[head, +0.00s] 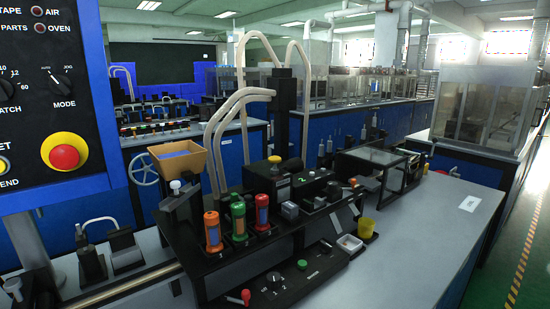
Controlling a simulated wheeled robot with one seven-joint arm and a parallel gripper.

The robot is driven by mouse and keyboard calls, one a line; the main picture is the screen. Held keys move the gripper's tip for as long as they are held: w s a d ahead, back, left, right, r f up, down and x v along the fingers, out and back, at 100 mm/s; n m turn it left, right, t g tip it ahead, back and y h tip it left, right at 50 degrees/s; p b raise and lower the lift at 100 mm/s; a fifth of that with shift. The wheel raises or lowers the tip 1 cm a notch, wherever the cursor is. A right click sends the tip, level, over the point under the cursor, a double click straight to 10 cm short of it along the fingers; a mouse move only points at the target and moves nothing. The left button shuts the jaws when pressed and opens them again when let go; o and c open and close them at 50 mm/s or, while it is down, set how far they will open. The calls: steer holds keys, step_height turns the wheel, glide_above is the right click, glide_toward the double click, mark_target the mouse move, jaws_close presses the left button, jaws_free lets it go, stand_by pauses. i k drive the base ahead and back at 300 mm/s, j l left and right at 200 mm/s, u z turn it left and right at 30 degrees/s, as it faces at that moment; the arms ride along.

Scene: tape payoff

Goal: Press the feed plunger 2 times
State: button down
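No part is labelled as the feed plunger in the head view, so I cannot tell for certain which it is. A pale round knob on a short stem (175,187) stands on a black stand below a tan hopper (179,160). My gripper is not in the head view.
A control box (290,278) has a red-tipped lever (245,296). A yellow cup (366,228) stands right. A panel with a red button (65,157) fills the left. The right bench (425,245) is mostly clear.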

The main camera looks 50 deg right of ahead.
mark_target(274, 160)
steer(key=k+l+z, duration=0.2)
steer(key=l, duration=0.15)
steer(key=k+l+z, duration=0.15)
steer(key=l, duration=0.2)
steer(key=k+l+z, duration=0.2)
steer(key=l, duration=0.15)
steer(key=i, duration=0.1)
